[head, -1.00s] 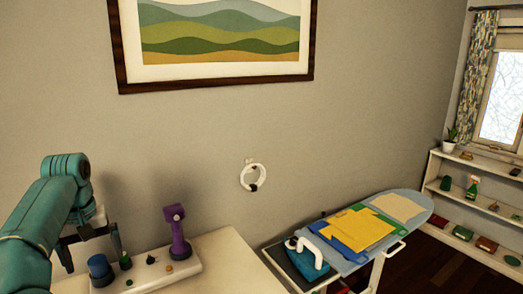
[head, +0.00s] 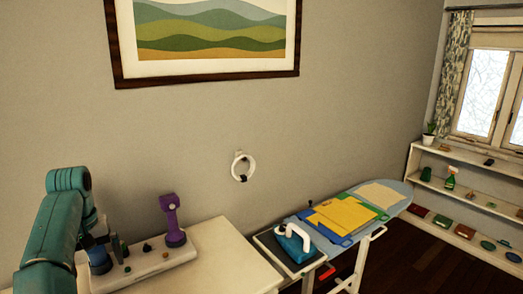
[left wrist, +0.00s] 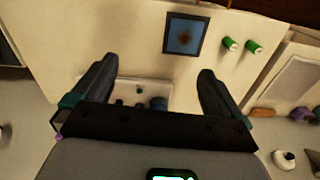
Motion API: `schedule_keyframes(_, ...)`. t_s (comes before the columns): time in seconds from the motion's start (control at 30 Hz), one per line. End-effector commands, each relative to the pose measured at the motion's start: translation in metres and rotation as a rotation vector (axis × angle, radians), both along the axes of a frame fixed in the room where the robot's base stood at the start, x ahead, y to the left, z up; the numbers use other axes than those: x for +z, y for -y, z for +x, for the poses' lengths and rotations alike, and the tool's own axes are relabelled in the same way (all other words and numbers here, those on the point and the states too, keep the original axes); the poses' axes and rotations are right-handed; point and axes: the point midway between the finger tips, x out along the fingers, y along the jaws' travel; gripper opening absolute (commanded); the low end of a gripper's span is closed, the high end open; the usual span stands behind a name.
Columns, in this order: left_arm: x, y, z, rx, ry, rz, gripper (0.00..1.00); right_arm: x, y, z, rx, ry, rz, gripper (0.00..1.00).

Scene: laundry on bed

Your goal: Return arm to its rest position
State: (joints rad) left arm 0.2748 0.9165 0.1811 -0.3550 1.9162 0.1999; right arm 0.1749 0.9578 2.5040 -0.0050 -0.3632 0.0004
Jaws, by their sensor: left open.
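My left arm (head: 52,235) comes in from the left in the head view, raised over the left end of a white table. Its gripper (head: 104,250) is beside a blue cup and partly overlaps it from this angle. In the left wrist view the two dark fingers of the left gripper (left wrist: 157,72) stand wide apart with nothing between their tips. My right arm and gripper are in neither view.
A white tray (head: 150,262) on the white table (head: 225,262) holds a purple device (head: 172,222) and small items. An ironing board (head: 395,190) with folded cloths (head: 340,215) and an iron (head: 292,245) stands to the right. Shelves (head: 460,180) are far right.

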Motion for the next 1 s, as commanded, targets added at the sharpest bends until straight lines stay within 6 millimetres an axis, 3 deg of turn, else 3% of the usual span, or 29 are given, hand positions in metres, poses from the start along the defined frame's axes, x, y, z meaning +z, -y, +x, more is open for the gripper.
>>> schedule_keyframes(0.27, -0.06, 0.02, 0.028, -0.093, 0.02, -0.016, 1.0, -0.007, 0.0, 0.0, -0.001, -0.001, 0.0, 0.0)
schedule_keyframes(0.57, -0.177, 0.081, 0.045, -0.25, 0.049, -0.084, 1.0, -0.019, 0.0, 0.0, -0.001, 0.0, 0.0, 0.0)
schedule_keyframes(0.77, -0.257, 0.133, 0.031, -0.333, 0.072, -0.147, 1.0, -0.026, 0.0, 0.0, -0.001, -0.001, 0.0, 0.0)
schedule_keyframes(1.0, -0.341, 0.198, -0.014, -0.397, 0.097, -0.226, 1.0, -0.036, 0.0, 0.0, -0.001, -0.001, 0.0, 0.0)
